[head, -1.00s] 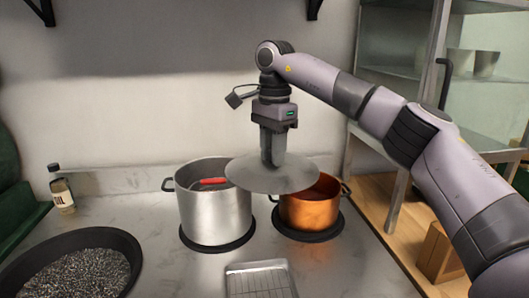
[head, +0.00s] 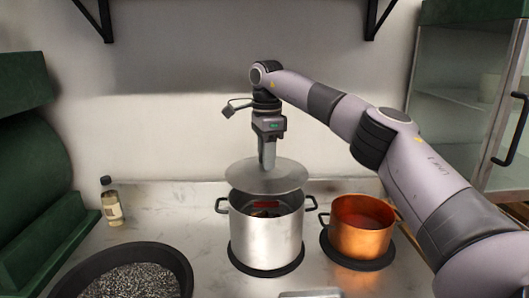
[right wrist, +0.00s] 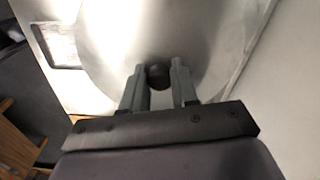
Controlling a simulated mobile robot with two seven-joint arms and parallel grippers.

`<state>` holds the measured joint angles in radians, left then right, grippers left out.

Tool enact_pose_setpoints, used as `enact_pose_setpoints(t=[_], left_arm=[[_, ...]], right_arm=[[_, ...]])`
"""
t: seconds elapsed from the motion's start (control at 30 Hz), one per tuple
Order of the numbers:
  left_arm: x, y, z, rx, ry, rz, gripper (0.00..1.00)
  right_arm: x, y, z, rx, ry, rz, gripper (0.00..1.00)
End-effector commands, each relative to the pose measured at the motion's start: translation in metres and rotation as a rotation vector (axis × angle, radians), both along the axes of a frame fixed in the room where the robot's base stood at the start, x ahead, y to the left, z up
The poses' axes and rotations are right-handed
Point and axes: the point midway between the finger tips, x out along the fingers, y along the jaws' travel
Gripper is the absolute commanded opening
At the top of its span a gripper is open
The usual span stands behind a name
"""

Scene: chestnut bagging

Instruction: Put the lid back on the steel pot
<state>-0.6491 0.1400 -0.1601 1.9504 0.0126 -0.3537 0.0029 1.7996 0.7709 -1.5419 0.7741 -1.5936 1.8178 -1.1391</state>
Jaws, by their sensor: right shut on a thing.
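The steel pot (head: 266,240) stands on a dark round mat, with its top partly open to view. Something red and some dark contents show inside it. My right gripper (head: 268,166) is shut on the knob of the grey round lid (head: 285,180) and holds the lid above the pot, apart from the rim. In the right wrist view the dark knob (right wrist: 159,76) sits between the two fingers, and the lid (right wrist: 200,45) fills much of the picture. My left gripper is in neither view.
A copper pot (head: 362,228) stands on another mat close to the right. A dark pan of dark grains (head: 180,262) is at the front left. An oil bottle (head: 111,203) stands by the back wall. A metal tray (head: 308,294) shows at the front edge.

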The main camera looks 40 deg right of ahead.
Motion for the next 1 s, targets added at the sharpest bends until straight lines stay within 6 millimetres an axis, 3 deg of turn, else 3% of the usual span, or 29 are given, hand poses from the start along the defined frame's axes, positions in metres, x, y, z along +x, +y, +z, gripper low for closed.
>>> enact_pose_setpoints(t=[0.5, 1.0], left_arm=[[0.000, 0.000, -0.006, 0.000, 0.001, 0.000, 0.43], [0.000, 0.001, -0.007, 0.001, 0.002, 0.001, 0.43]], right_arm=[[0.000, 0.000, -0.046, 0.001, 0.000, 0.000, 0.00], [0.000, 0.000, -0.051, 0.001, 0.000, 0.001, 0.00]])
